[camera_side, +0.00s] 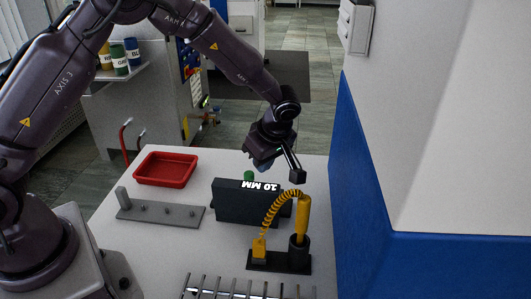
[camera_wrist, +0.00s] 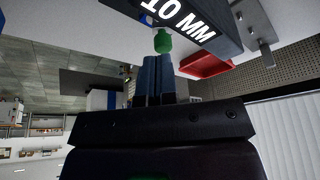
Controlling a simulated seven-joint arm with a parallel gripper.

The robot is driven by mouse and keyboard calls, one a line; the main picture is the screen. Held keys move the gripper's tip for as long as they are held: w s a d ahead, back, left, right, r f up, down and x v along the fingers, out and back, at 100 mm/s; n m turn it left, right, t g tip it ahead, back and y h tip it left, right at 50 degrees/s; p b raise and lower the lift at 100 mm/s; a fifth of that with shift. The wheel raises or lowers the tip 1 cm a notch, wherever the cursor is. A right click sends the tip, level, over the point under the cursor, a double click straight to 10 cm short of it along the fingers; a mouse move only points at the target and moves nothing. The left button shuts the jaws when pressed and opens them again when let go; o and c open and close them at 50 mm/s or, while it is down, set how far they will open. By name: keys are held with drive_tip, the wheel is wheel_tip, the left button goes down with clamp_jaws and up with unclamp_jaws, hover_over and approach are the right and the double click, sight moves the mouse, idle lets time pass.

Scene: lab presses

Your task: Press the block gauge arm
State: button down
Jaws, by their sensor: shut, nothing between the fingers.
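The block gauge (camera_side: 235,211) is a dark block with white "10 MM" lettering on its top, on the white table in the side view. Its lettered face (camera_wrist: 180,14) also shows at the top of the wrist view. A green knob (camera_side: 249,176) sits at the gauge's far side; it shows in the wrist view (camera_wrist: 162,41) too. My gripper (camera_side: 262,164) is above and beside the green knob. In the wrist view its blue fingers (camera_wrist: 154,62) are together, just below the knob in the picture. I cannot tell whether they touch it.
A red tray (camera_side: 166,170) stands behind left of the gauge. A grey bar with pegs (camera_side: 160,210) lies to the left. A yellow coiled-cord tool in a black holder (camera_side: 299,250) stands close on the right. A metal rack (camera_side: 240,293) is at the front edge.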

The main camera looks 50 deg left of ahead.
drive_tip(key=x, duration=0.4)
drive_tip(key=shift+a+f, duration=0.15)
drive_tip(key=shift+f, duration=0.25)
drive_tip(key=shift+w+a+n+g, duration=0.4)
drive_tip(key=shift+a+n, duration=0.15)
drive_tip(key=shift+n, duration=0.55)
drive_tip(key=shift+w+a+n+g+h, duration=0.15)
drive_tip(key=shift+a+n+g, duration=0.1)
drive_tip(key=shift+a+n, duration=0.5)
drive_tip(key=shift+w+a+n+g+h, duration=0.1)
drive_tip(key=shift+a+n+g+h, duration=0.15)
drive_tip(key=shift+n, duration=0.8)
drive_tip(key=shift+w+a+n+g+h, duration=0.1)
drive_tip(key=shift+a+n+g, duration=0.2)
drive_tip(key=shift+a+n, duration=0.45)
drive_tip(key=shift+s+a+n+g+h, duration=0.15)
drive_tip(key=shift+a+n+g+h, duration=0.2)
drive_tip(key=shift+n, duration=0.8)
drive_tip(key=shift+s+a+n, duration=0.1)
drive_tip(key=shift+a+n, duration=0.2)
drive_tip(key=shift+n, duration=0.1)
drive_tip(key=v, duration=1)
drive_tip(key=shift+d, duration=0.25)
